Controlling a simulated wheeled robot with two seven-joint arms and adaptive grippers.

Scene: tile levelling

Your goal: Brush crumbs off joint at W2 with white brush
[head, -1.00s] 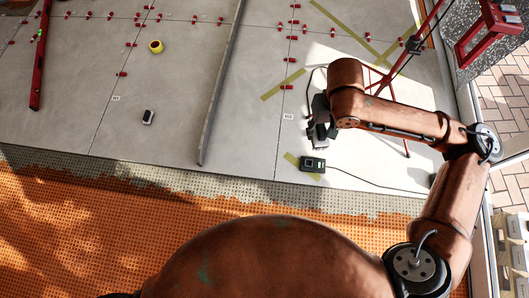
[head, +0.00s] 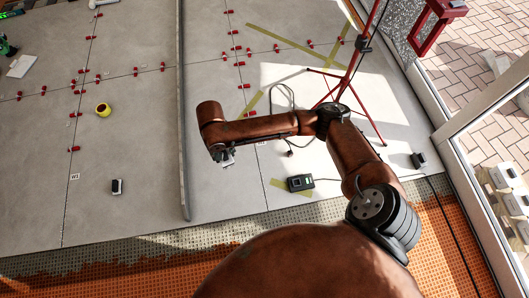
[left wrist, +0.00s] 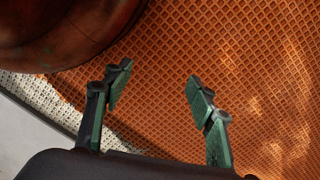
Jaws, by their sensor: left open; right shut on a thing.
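My right gripper (head: 226,158) is mostly hidden under its own wrist in the head view. It is shut on a small pale thing, of which too little shows to tell if it is the white brush. It hangs over the grey tiles, left of the W2 label (head: 262,142) and the joint beside it. The arm covers part of that joint, and I cannot make out crumbs there. My left gripper (left wrist: 157,78) is open and empty in the left wrist view, above the orange mat (left wrist: 250,60). A small black-and-white block (head: 117,187) lies on the tile near the W1 label (head: 75,177).
A long grey straightedge (head: 184,120) lies left of my right gripper. A dark meter (head: 300,183) with a cable is at its lower right. A red tripod (head: 350,80) stands behind. A yellow round thing (head: 103,110) and several red clips are on the tiles.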

